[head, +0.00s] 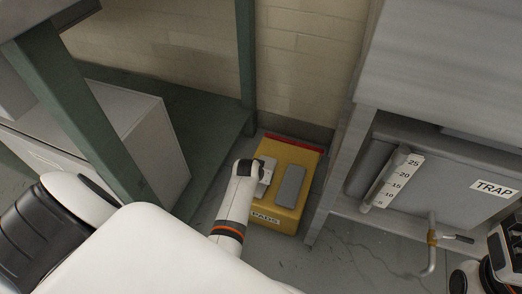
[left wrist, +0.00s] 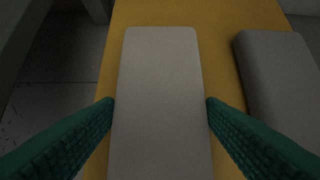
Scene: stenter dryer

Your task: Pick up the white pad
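The white pad (left wrist: 160,65), a light rectangular block, lies on the yellow top of a box in the left wrist view. In the head view, it shows partly (head: 268,166) beside my left wrist, which hides some of it. My left gripper (left wrist: 160,104) has its two green fingers on either side of the pad, with the tips right at its long edges. Whether they press on it is not clear. A darker grey pad (left wrist: 278,75) lies to the right, apart from the fingers; it also shows in the head view (head: 290,186).
The yellow box (head: 293,155), labelled PADS, stands on the floor near the brick wall (head: 308,65). A grey cabinet with a TRAP tank (head: 450,170) and scale stands close on its right. Green frame posts (head: 246,60) stand on its left.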

